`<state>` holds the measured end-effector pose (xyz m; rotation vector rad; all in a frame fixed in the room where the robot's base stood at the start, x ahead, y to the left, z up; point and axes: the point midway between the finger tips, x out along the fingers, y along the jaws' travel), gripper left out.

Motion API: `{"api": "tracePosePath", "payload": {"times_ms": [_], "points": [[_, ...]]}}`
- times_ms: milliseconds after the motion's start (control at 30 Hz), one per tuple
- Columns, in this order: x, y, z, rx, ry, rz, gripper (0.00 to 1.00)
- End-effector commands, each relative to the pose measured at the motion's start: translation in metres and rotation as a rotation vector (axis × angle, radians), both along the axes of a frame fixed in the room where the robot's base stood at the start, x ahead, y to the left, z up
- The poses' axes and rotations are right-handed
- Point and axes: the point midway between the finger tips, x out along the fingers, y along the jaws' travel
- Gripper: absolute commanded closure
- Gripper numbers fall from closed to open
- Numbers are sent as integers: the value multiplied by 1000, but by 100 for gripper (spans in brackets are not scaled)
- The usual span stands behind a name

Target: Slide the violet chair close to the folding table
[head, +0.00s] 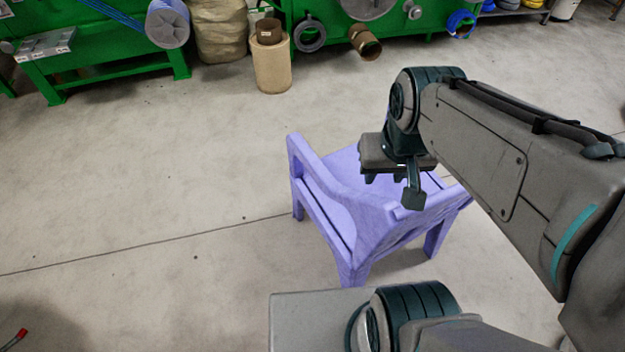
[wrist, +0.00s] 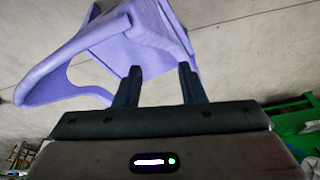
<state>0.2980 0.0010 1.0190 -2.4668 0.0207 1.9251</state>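The violet chair (head: 362,205) stands upright on the floor in the middle of the head view. My arm hides part of its right side. In the wrist view the chair (wrist: 90,50) fills the upper left and passes behind the fingertips. My gripper (head: 392,190) is over the chair in the head view. In the wrist view its two fingers (wrist: 160,74) are apart, with violet chair showing between them and nothing clearly held. I cannot tell whether a finger touches the chair. No folding table can be made out in either view.
Green workbenches (head: 115,72) stand along the back. A tan cylinder (head: 272,66) and a wrapped roll (head: 220,30) stand on the floor before them. A red-tipped item (head: 20,335) is at the lower left. The floor (head: 150,190) left of the chair is clear.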

Motion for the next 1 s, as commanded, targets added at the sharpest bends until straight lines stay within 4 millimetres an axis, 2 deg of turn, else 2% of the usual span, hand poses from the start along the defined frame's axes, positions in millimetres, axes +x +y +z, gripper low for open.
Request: {"api": "tracePosePath", "payload": {"times_ms": [233, 267, 300, 467, 567, 1000], "points": [[0, 0, 0, 0, -1, 0, 64], [0, 0, 0, 0, -1, 0, 55], [0, 0, -1, -2, 1, 3, 52], [5, 0, -21, -43, 55, 88, 52], [12, 0, -49, -104, 140, 223, 52], [59, 4, -201, -430, 669, 1062, 52]]}}
